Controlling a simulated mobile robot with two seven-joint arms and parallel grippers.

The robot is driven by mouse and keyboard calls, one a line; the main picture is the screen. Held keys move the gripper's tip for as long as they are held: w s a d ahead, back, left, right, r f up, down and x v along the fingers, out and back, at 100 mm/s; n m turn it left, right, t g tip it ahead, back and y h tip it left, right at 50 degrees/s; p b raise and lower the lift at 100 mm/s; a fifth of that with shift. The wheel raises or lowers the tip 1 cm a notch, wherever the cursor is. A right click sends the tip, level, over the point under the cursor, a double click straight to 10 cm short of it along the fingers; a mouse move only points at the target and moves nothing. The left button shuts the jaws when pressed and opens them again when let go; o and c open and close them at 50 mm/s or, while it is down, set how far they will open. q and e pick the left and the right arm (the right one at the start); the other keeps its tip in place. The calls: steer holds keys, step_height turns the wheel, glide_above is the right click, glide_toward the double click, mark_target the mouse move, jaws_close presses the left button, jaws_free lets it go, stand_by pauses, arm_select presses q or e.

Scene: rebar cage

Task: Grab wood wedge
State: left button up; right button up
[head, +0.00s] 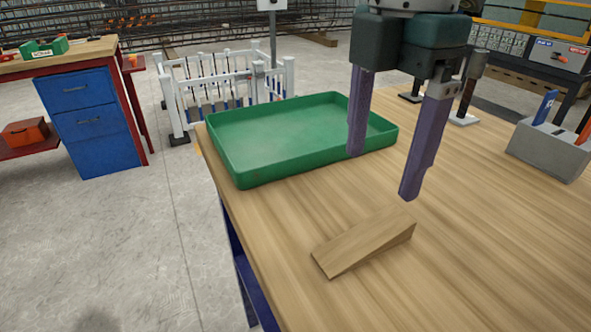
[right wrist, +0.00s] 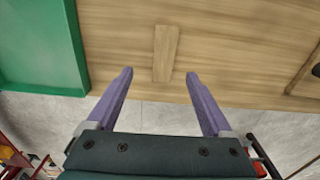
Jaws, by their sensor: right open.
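The wood wedge (head: 364,242) lies on the wooden table near its front left edge in the head view. Its thin end is at the left of its sloping top and its thick end is not fully clear. In the right wrist view the wedge (right wrist: 165,53) lies ahead of the fingertips, roughly midway between them. My right gripper (head: 382,172) is open and empty, with purple fingers, above the table beyond the wedge. It also shows open in the right wrist view (right wrist: 160,75). My left gripper is not in view.
A green tray (head: 222,160) stands on the wooden table (head: 480,250) behind the wedge, at the left edge. A grey holder (head: 548,150) with tools stands at the right. The table to the right of the wedge is clear.

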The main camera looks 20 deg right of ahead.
mark_target(373, 233)
step_height(373, 233, down, 5)
steer(key=shift+d+r+b, duration=0.15)
steer(key=shift+r+b, duration=0.05)
steer(key=shift+b, duration=0.25)
steer(key=f, duration=0.3)
steer(key=f+b, duration=0.1)
steer(key=f, duration=0.1)
steer(key=shift+s, duration=0.35)
steer(key=shift+c, duration=0.3)
jaws_close()
